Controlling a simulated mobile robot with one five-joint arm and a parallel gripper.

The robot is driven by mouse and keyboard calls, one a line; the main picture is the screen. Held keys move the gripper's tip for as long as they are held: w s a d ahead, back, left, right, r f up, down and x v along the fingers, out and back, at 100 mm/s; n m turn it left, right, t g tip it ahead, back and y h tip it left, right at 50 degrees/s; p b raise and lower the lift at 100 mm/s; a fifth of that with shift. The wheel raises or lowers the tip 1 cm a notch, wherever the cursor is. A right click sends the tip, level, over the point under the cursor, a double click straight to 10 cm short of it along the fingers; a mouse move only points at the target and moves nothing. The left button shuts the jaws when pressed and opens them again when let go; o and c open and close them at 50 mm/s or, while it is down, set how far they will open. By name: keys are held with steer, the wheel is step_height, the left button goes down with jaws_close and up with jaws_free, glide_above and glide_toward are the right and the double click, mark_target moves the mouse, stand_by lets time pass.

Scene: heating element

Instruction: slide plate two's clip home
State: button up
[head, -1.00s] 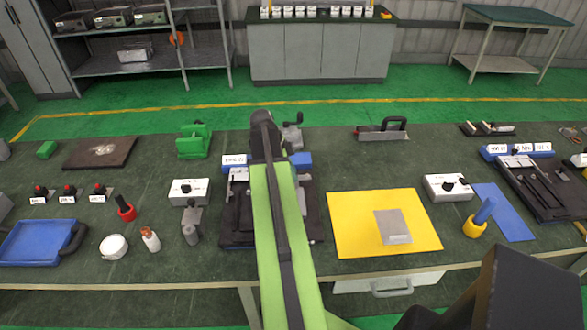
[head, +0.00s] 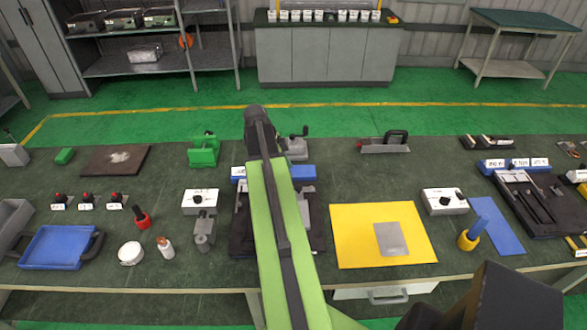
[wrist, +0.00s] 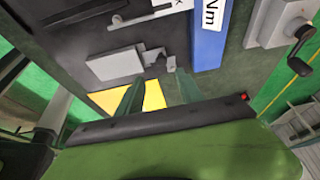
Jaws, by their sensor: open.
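My gripper (wrist: 162,77) is open and empty in the wrist view, its two green fingers apart. Just beyond the fingertips, a grey block (wrist: 115,65) and small grey clip-like parts (wrist: 152,56) sit on a dark fixture (wrist: 75,40). A blue bar (wrist: 209,35) with a white label reading "Nm" runs along the fixture's edge. In the head view the dark fixture (head: 240,243) lies mostly behind my arm, with a blue block (head: 303,173) at its far side. My gripper is hidden there. I cannot tell which part is plate two's clip, or whether a finger touches anything.
A grey box with a black crank (wrist: 300,66) stands close by in the wrist view. In the head view, a yellow mat (head: 350,250) bearing a grey plate (head: 390,239) lies to the right. A second dark fixture (head: 560,222) is at far right. A white box (head: 200,198) is left.

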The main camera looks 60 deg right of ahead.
steer(key=p+v, duration=0.5)
steer(key=v, duration=0.2)
steer(key=shift+r, duration=0.15)
steer(key=shift+w+a, duration=0.1)
steer(key=shift+w, duration=0.05)
steer(key=w+a+f+n+b, duration=0.2)
steer(key=w+a+n, duration=0.2)
steer(key=a, duration=0.4)
steer(key=w+a+f+n+t+b, duration=0.1)
steer(key=w+a+f+n+b, duration=0.1)
steer(key=a+n, duration=0.4)
steer(key=w+a+f+n+t+b, duration=0.1)
steer(key=w+a+n, duration=0.4)
steer(key=a, duration=0.7)
steer(key=shift+w+a+f+y+b, duration=0.1)
steer(key=shift+w+f+y+b, duration=0.15)
steer(key=shift+f, duration=0.4)
steer(key=shift+w+a+f+y+b, duration=0.15)
steer(key=shift+w+f+b, duration=0.2)
steer(key=shift+f, duration=0.3)
steer(key=a+f+n+t+y+b, duration=0.1)
steer(key=a+f+n+b, duration=0.2)
steer(key=a+n, duration=1)
steer(key=a, duration=0.9)
steer(key=shift+w+a+f+n+t+y, duration=0.2)
steer(key=shift+f+n+t+y, duration=0.1)
steer(key=shift+f+n+y, duration=0.1)
